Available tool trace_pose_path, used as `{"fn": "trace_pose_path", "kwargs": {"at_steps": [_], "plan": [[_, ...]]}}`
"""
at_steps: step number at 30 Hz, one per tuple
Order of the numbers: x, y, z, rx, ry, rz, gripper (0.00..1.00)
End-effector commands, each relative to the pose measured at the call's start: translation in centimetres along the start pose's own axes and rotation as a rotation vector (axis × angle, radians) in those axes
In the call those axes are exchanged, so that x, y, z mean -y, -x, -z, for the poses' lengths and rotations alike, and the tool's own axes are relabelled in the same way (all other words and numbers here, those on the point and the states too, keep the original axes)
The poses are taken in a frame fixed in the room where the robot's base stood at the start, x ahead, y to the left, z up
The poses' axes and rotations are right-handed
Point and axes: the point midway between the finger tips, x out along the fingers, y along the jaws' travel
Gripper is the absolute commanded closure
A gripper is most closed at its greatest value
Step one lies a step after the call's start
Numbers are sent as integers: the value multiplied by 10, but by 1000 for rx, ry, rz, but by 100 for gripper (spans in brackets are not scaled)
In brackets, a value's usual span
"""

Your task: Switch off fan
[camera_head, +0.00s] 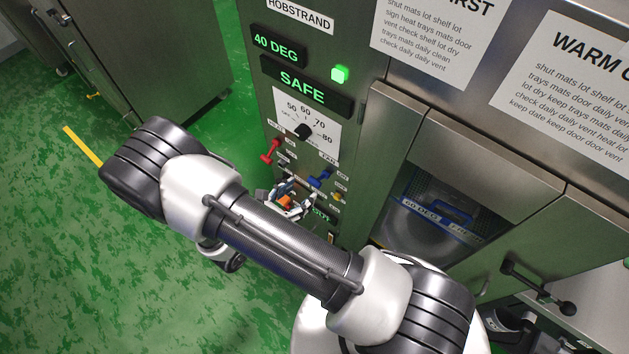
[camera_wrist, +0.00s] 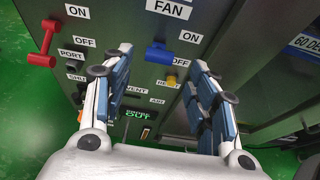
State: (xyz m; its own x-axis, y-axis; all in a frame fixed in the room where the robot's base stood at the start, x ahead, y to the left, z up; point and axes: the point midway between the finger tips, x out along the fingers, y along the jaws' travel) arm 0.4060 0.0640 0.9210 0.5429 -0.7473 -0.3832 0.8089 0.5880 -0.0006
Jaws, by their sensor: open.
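The fan switch is a blue lever (camera_wrist: 159,55) on the steel control panel, below the FAN label (camera_wrist: 168,7). The lever also shows in the head view (camera_head: 319,179). My gripper (camera_wrist: 160,62) is open and empty, its fingers spread to either side of the lever in the wrist view. I see no contact with the lever. In the head view my gripper (camera_head: 288,202) is just below and left of it.
A red lever (camera_wrist: 42,45) with its own ON and OFF labels is left of the fan switch. A yellow button (camera_wrist: 171,80) sits just below it. A dial (camera_head: 303,131) and a lit SAFE display (camera_head: 302,85) are above. Open green floor (camera_head: 60,230) lies left.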

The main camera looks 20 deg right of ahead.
Motion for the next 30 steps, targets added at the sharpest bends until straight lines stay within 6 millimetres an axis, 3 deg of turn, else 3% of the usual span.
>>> {"fn": "trace_pose_path", "kwargs": {"at_steps": [6,12,25,30], "plan": [[1,-48,0,1,-2,6,47],[0,-75,0,0,-1,3,47],[0,-84,-1,1,-1,0,47],[0,-84,-1,1,-1,0,58]]}}
